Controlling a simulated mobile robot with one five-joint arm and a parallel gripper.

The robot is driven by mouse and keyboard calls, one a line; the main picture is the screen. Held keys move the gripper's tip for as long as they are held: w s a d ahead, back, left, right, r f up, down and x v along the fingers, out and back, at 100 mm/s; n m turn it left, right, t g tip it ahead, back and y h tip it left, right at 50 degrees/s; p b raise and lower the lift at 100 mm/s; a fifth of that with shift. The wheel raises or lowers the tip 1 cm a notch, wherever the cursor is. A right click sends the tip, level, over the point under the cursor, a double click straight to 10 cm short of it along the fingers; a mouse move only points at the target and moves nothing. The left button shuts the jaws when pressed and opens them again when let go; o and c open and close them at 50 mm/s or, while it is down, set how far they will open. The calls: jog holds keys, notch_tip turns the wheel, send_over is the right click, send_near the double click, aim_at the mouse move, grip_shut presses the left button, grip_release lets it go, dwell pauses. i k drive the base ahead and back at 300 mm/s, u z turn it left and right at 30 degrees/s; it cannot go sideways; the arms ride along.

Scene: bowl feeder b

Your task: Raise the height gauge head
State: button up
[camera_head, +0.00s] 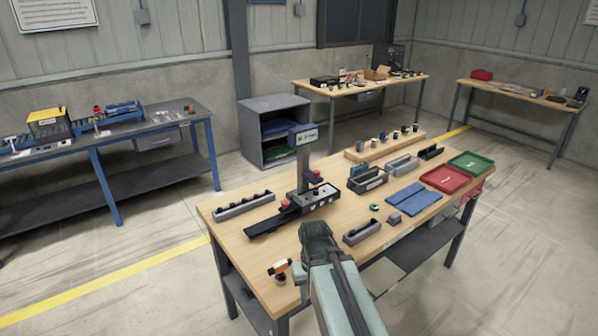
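A dark instrument with an upright grey column (303,165) stands near the middle of the wooden table; it looks like the height gauge. A grey box with a small display (304,136) sits at the column's top. A small dark carriage with a red knob (316,176) sits low on the column, just above the dark base (322,197); it may be the gauge head. A dark rail (268,225) with another red knob extends left from the base. My gripper (314,229) is at the arm's end, in front of the instrument and apparently apart from it. Its fingers cannot be made out.
A grey rack (244,206) lies left of the instrument. An orange-and-black tool (279,268) lies at the front left edge. Bare wood surrounds it.

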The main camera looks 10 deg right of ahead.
aim_at(313, 178)
jog(key=u, duration=2.5)
jog(key=k, duration=0.95)
jog(key=z, duration=1.1)
jog(key=i, duration=0.9)
